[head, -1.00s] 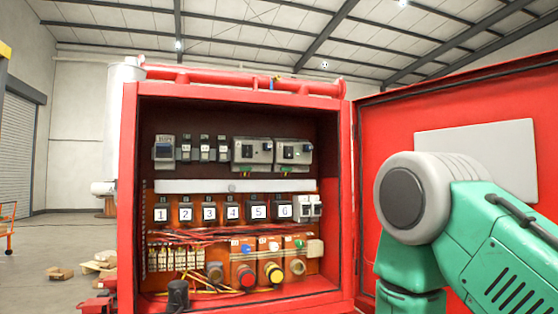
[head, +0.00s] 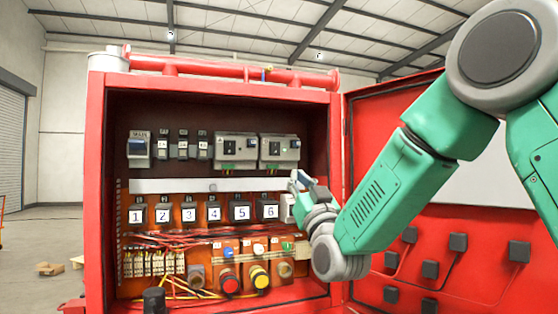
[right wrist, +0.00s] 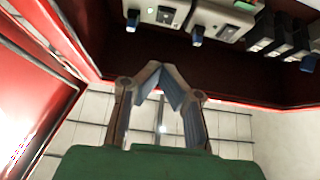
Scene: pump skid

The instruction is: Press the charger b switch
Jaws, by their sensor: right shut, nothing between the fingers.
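Two grey charger units sit side by side in the upper row of the open red cabinet. Their labels are too small to read, so I cannot confirm which is charger b. The left unit (head: 236,149) and the right unit (head: 279,149) each have a dark switch on the front. In the right wrist view, grey units with blue knobs show along the top edge (right wrist: 218,18). My right gripper (head: 303,183) is shut and empty, below the right unit and apart from it. Its fingertips (right wrist: 160,68) meet in the right wrist view. My left gripper is not in view.
The red cabinet door (head: 425,268) stands open at the right, behind my right arm. Numbered breakers (head: 213,211) line the middle row. Red and yellow buttons (head: 260,278) and loose wires lie below. The cabinet's right frame is close to my right gripper.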

